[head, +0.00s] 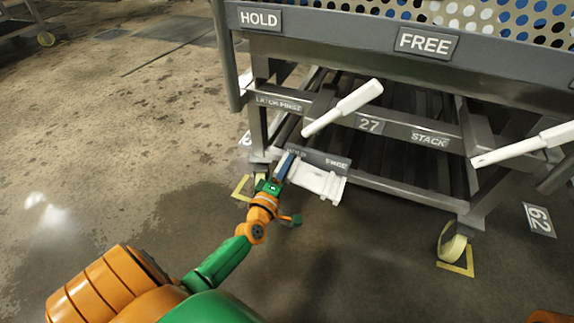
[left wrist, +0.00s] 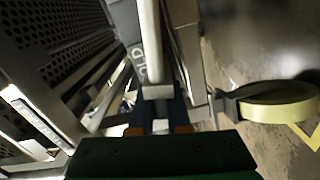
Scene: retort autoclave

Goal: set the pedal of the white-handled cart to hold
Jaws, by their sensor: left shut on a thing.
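The cart (head: 400,133) is a grey metal frame with white handles, one at the middle (head: 342,107) and one at the right (head: 525,146). Its white pedal (head: 318,182) sits low at the front left, under a grey label plate (head: 328,161) whose right end seems to read FREE. My left gripper (head: 285,166) is at the pedal's left end, its blue fingers shut on it. In the left wrist view the fingers (left wrist: 160,118) close around a pale bar (left wrist: 157,91), which appears to be the pedal. My right gripper is out of view.
HOLD (head: 260,18) and FREE (head: 426,42) signs are on the upper beam. A caster (head: 452,243) stands on a yellow floor mark at the right; another caster (left wrist: 280,103) shows close beside my left gripper in the wrist view. The floor (head: 120,140) to the left is open.

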